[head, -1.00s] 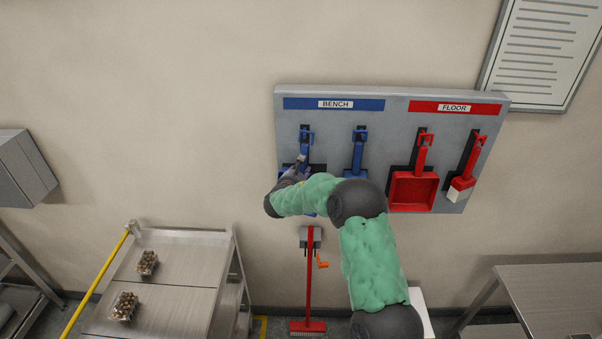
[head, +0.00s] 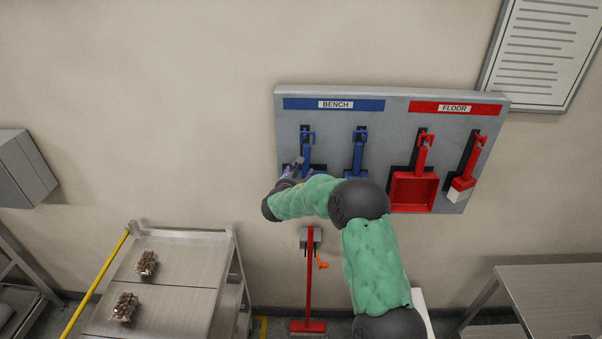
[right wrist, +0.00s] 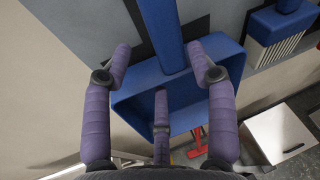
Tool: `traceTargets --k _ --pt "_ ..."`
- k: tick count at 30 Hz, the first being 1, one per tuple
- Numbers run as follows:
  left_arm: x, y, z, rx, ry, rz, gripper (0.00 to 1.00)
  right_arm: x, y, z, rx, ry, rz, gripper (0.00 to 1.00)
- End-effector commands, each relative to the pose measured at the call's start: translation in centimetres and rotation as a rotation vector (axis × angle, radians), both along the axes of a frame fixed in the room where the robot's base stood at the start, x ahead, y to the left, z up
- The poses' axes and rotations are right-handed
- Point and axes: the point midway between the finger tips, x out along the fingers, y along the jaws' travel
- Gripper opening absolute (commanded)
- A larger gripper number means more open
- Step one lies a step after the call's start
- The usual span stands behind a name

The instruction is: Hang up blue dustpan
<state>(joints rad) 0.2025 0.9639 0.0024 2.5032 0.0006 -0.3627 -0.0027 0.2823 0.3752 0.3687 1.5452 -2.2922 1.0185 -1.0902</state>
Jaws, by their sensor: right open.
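The blue dustpan (right wrist: 190,90) hangs by its handle (head: 306,152) on the left hook under the BENCH label. In the right wrist view its handle (right wrist: 160,30) runs up between my fingers and its pan lies just beyond them. My right gripper (head: 296,166) is in front of the dustpan, hiding most of the pan in the head view. In the right wrist view my right gripper (right wrist: 160,62) is open, its fingers apart on either side of the handle and not closed on it. My left gripper is not in view.
A blue brush (head: 358,152) hangs beside the dustpan. A red dustpan (head: 414,190) and red brush (head: 466,180) hang under FLOOR on the grey board (head: 390,120). A red-handled broom (head: 309,280) stands below. A steel cart (head: 180,260) holds two clamshell trays (head: 124,307).

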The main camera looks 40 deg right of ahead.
Motion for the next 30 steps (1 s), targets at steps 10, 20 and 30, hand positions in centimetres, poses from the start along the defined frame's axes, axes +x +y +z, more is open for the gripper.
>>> traceTargets --k 10,20,30 --pt "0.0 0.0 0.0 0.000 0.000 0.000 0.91 -3.8 5.6 1.5 0.000 -0.001 0.003 0.58" --pt "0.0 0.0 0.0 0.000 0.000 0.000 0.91 -5.7 8.2 2.2 -0.001 -0.002 0.001 0.58" --pt "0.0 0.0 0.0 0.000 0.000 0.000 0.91 -5.8 8.3 2.2 0.000 -0.001 0.000 0.58"
